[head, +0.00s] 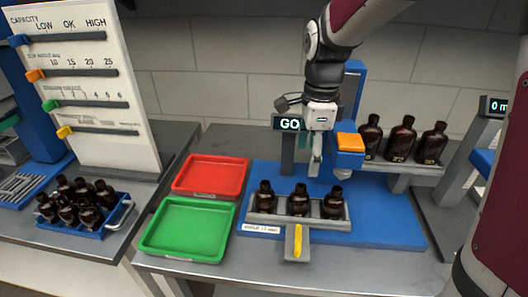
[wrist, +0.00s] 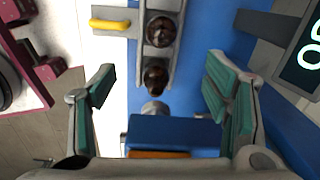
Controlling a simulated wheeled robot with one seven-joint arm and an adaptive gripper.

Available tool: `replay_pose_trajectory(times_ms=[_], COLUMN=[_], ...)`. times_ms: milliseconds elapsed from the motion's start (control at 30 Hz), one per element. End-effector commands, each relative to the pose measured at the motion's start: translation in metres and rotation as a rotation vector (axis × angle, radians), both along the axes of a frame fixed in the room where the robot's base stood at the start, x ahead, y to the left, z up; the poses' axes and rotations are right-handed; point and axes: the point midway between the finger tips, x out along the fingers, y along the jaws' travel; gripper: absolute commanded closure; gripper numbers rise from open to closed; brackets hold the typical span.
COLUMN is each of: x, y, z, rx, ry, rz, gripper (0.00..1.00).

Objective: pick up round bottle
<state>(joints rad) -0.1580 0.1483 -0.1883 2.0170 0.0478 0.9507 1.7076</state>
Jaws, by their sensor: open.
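Three dark amber bottles stand in a row in a grey rack: left (head: 264,197), middle (head: 299,201) and right (head: 334,203). I cannot tell for sure which is the round bottle. My gripper (head: 315,165) hangs above and behind the rack, near the middle and right bottles. It is open and empty, its green-padded fingers wide apart in the wrist view (wrist: 160,78). There, one bottle (wrist: 155,77) shows between the fingertips, with another bottle (wrist: 162,31) above it in the picture. Their lower parts are hidden.
A blue block with an orange top (head: 350,143) stands close right of my gripper. Three larger bottles (head: 400,140) stand on a shelf at right. The red tray (head: 211,193) and green tray (head: 220,252) are empty. A blue crate (head: 90,232) holds several bottles. A GO display (head: 289,124) stands behind.

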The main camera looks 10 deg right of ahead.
Motion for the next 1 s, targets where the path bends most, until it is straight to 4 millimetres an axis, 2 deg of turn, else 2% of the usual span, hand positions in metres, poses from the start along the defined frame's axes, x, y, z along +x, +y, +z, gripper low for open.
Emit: replay_pose_trajectory(times_ms=[33,167,267,600,867,1000], x=[0.007,0.014,0.014,0.013,0.012,0.009], y=[0.000,0.000,0.000,0.000,0.000,0.001], z=[-0.009,-0.019,-0.030,-0.090,-0.108,-0.126], rx=[-0.003,-0.008,-0.009,-0.009,-0.009,-0.009], ry=[0.015,0.030,0.034,0.034,0.032,0.034], rz=[-0.044,-0.115,-0.128,-0.126,-0.125,-0.125], gripper=[0.30,0.30,0.30,0.30,0.30,0.30])
